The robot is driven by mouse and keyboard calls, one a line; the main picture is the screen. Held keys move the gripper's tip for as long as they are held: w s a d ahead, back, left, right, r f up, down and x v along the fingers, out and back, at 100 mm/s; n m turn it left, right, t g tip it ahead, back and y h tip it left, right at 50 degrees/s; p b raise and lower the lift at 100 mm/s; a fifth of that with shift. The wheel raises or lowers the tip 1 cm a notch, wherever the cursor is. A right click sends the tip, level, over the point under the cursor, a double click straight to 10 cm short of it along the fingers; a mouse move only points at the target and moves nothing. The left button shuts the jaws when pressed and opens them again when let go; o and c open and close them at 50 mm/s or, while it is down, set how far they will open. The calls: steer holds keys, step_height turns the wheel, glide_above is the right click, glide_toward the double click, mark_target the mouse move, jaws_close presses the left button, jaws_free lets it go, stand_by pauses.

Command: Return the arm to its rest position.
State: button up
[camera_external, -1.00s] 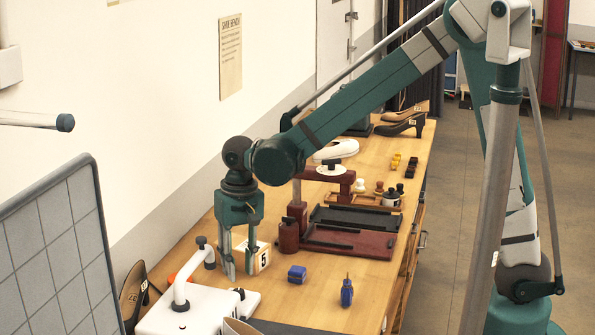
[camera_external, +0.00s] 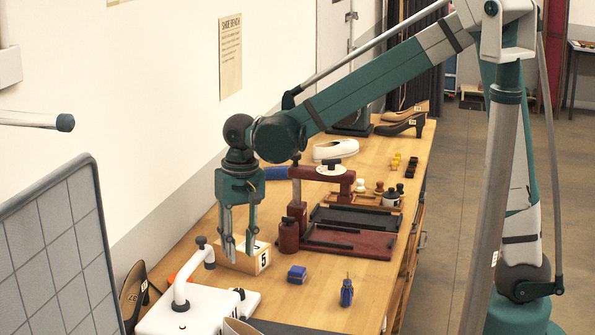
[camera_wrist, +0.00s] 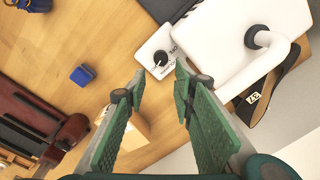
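My gripper (camera_external: 240,247) hangs downward over the bench at the end of my teal arm, in front of a wooden box marked 5 (camera_external: 262,262). In the wrist view its two fingers (camera_wrist: 160,98) stand apart with nothing between them. The wooden box (camera_wrist: 135,135) shows there just behind the left finger. I cannot tell the exact height of the fingertips above the bench.
A white device with a curved arm (camera_external: 180,318) stands at the bench's near end. A blue block (camera_external: 297,274), a blue bottle (camera_external: 346,292) and a dark red press (camera_external: 350,240) are nearby. Shoes (camera_external: 400,127) stand farther back. A grey grid panel (camera_external: 60,260) is at left.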

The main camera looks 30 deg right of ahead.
steer(key=d+r+t, duration=0.1)
steer(key=d+r, duration=0.2)
steer(key=d, duration=0.5)
steer(key=d+r+t+y, duration=0.1)
steer(key=d+r, duration=0.2)
steer(key=d, duration=0.5)
steer(key=d+r+t, duration=0.1)
steer(key=d+r, duration=0.2)
steer(key=d, duration=0.5)
steer(key=s+d+t, duration=0.2)
steer(key=s+d, duration=0.3)
steer(key=d, duration=0.6)
steer(key=s+d+t+h, duration=0.1)
steer(key=s+d, duration=0.4)
steer(key=d, duration=0.7)
steer(key=shift+s+d+t+h, duration=0.2)
steer(key=shift+t+h, duration=0.1)
steer(key=shift+t, duration=0.3)
steer(key=shift+c, duration=0.4)
stand_by(0.5)
